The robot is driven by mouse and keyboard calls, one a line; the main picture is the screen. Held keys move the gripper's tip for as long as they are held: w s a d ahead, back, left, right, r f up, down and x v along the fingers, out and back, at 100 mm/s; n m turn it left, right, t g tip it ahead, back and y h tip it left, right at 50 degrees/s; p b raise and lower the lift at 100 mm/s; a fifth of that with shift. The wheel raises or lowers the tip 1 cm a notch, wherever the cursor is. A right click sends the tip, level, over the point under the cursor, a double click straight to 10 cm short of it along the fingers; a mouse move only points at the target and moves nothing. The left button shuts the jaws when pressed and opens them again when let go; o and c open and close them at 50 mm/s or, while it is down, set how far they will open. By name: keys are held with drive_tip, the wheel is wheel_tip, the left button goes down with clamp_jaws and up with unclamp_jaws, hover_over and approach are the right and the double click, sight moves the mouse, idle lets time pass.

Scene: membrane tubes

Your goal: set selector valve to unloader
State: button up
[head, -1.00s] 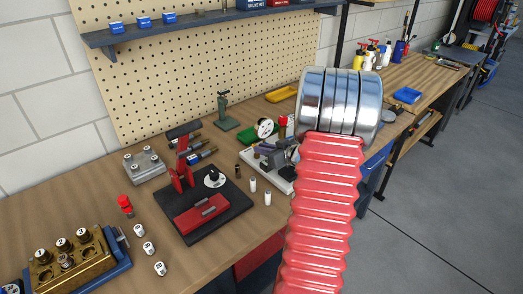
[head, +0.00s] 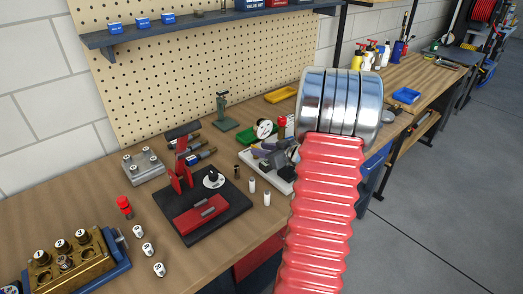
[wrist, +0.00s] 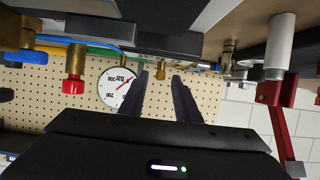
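A pressure gauge (wrist: 117,88) is beside the left finger in the wrist view. I cannot make out the selector knob there.
The gauge (head: 265,128) and a red cap (head: 282,122) stand behind the plate in the head view. A red stand (head: 181,168) rises from the plate. White cylinders (head: 267,199), a brass block (head: 72,270) and a grey block (head: 143,166) crowd the bench.

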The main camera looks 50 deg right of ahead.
drive_tip(key=v, duration=1.3)
drive_tip(key=shift+s, duration=0.25)
drive_tip(key=shift+w+r, duration=0.1)
